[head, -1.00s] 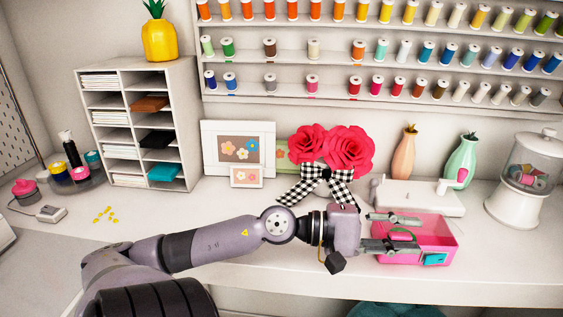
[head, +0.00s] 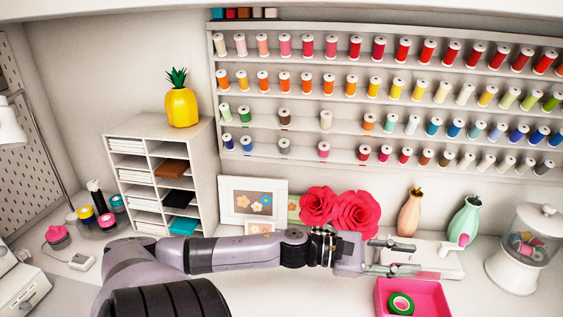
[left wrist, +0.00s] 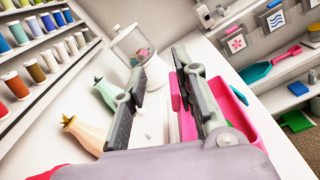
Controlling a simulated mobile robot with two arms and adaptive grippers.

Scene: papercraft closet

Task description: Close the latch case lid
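The pink latch case (head: 440,294) sits on the white counter at the bottom edge of the head view, its front cut off. Its top looks open, and a green tape roll (head: 400,303) lies inside. A thin pale-pink strip shows along its back edge; I cannot clearly make out the lid's position. My left gripper (head: 412,257) is open and empty, above and behind the case's back edge. In the left wrist view its fingers (left wrist: 158,68) are apart, and the pink case (left wrist: 238,108) shows partly hidden behind the right-hand finger. My right gripper is not in view.
A white device (head: 447,265) lies just behind the case. A peach vase (head: 410,214), a mint vase (head: 465,217) and a clear-topped jar (head: 523,250) stand along the back. Red paper flowers (head: 350,212) are close behind my left wrist. Counter between case and jar is clear.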

